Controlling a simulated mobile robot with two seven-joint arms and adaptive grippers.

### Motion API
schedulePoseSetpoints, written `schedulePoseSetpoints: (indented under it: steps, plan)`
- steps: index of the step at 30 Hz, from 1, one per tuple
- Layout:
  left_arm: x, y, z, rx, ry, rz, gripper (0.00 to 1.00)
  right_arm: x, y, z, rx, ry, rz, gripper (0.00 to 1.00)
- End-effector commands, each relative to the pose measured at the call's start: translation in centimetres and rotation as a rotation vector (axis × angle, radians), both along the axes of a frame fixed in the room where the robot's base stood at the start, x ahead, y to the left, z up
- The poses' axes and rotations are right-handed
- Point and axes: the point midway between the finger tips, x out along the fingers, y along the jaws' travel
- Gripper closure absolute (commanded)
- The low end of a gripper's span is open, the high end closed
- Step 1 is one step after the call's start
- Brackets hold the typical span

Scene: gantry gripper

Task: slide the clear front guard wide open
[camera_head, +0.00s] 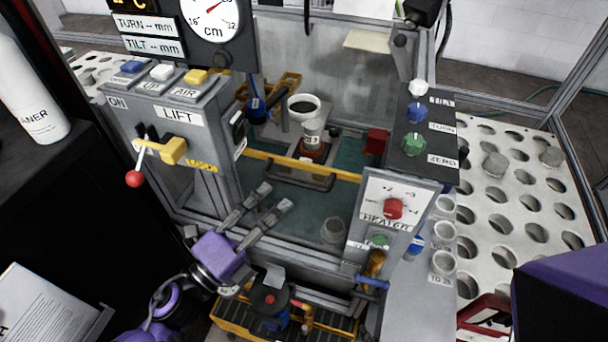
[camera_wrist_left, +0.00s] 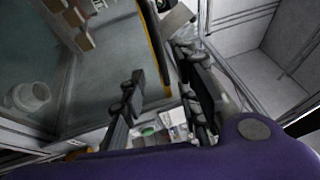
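The clear front guard is hard to make out. A yellow bar (camera_head: 322,171) crosses the machine's front opening in the head view and appears to be its edge. In the left wrist view a yellow-edged strip (camera_wrist_left: 156,52) runs down toward the space between my fingers. My left gripper (camera_head: 276,196) is in front of the opening, below the yellow bar, with its two fingers apart. The same gripper (camera_wrist_left: 160,95) shows open in the left wrist view, with nothing visibly clamped. Contact with the guard cannot be told. My right gripper is not in view.
The LIFT panel (camera_head: 168,115) with a red-knobbed lever stands left of the opening. The HEATER panel (camera_head: 388,205) with a red knob stands right. A white cup (camera_head: 304,106) is inside. A perforated white table (camera_head: 520,200) lies right, and a white bottle (camera_head: 30,95) stands left.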

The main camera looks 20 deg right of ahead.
Motion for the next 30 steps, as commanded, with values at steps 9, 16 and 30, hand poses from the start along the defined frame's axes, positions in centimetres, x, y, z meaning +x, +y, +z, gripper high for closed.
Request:
schedulePoseSetpoints:
  steps: [9,16,30]
  plan:
    - [2.7,-4.0,1.4,-0.004,-0.006,0.002,0.71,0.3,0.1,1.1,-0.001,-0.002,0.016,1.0]
    - [4.0,-5.8,1.5,-0.004,0.0,0.005,0.71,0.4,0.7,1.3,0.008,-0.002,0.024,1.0]
    - [4.1,-6.1,1.4,-0.003,0.003,0.005,0.92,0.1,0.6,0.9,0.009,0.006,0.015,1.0]
